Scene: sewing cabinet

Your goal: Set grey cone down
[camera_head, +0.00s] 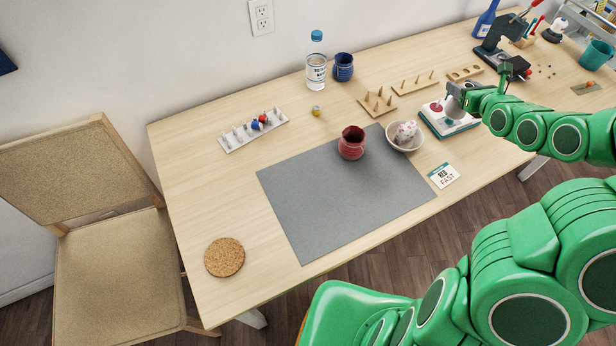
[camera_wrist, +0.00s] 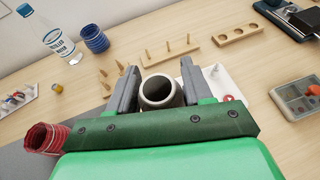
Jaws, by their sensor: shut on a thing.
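The grey cone (camera_wrist: 160,91) is between my gripper's two grey fingers (camera_wrist: 160,84) in the wrist view, with its round open end facing the camera. My gripper (camera_head: 460,97) is shut on it. In the head view they are above a white and teal board with a red part (camera_head: 447,121), near the table's right half. The board also shows behind the right finger in the wrist view (camera_wrist: 232,84). The fingers and my wrist hide the cone's lower part, so I cannot tell whether it touches the board.
A bowl with a pinkish object (camera_head: 391,141) and a red cup (camera_head: 351,144) stand left of my gripper. Wooden peg boards (camera_head: 414,84) lie behind. A water bottle (camera_head: 316,66) and blue cup (camera_head: 343,68) stand at the back. The grey mat (camera_head: 320,205) is mostly clear.

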